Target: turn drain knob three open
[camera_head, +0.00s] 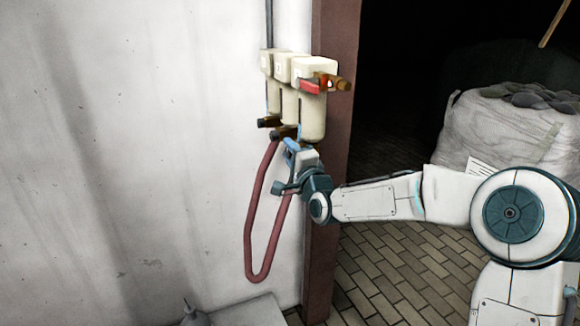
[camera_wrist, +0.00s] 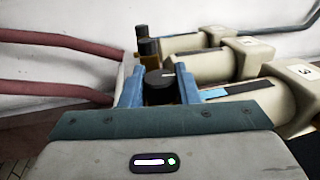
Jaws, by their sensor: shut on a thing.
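Three cream filter housings hang in a row on the wall, and the nearest, marked 3 (camera_wrist: 285,95), also shows in the head view (camera_head: 313,118). Its drain knob (camera_wrist: 158,88) is a black round knob with a short white mark, at the housing's lower end. My gripper (camera_wrist: 161,88) has one blue finger on each side of this knob and is shut on it. In the head view my gripper (camera_head: 291,147) is just below the nearest housing and hides this knob. The other two drain knobs (camera_head: 268,122) (camera_head: 284,133) show beside it, dark with brass-coloured stems.
A dark red hose (camera_head: 250,215) hangs in a loop left of my gripper. A red lever (camera_head: 311,87) and brass fitting (camera_head: 342,84) stick out at the top. A brown door post (camera_head: 325,230) stands close on the right. A filled white sack (camera_head: 500,130) stands beyond the doorway.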

